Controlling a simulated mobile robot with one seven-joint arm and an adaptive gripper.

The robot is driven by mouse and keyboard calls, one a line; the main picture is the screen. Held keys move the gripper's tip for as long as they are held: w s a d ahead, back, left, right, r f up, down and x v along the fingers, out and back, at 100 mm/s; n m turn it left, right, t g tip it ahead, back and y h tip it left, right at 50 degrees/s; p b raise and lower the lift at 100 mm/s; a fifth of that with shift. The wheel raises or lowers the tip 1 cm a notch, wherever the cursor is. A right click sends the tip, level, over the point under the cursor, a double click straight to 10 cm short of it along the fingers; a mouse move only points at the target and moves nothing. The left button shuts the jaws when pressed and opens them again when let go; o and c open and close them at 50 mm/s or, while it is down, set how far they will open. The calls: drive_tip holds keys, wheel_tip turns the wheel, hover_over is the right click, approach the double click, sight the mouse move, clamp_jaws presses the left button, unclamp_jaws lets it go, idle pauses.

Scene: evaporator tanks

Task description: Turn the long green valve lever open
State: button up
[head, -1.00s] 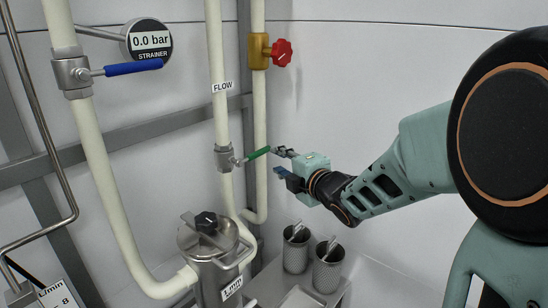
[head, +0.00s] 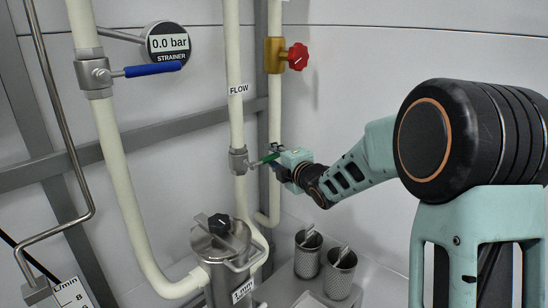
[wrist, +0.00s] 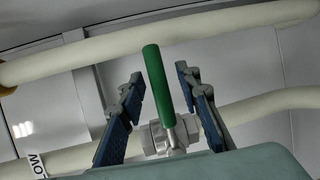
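The green valve lever (head: 265,159) sticks out to the right from a metal valve body (head: 238,161) on the pipe labelled FLOW in the head view. In the wrist view the green lever (wrist: 157,88) rises between the two blue-padded fingers of my gripper (wrist: 157,92). The fingers stand apart on both sides of it, with gaps visible. My gripper (head: 277,165) is at the lever in the head view and hides its outer end. The valve body (wrist: 163,137) shows behind the lever's base in the wrist view.
A red knob (head: 298,57) is above my gripper. A lidded strainer pot (head: 220,240) and two perforated metal cups (head: 308,255) stand below.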

clamp_jaws()
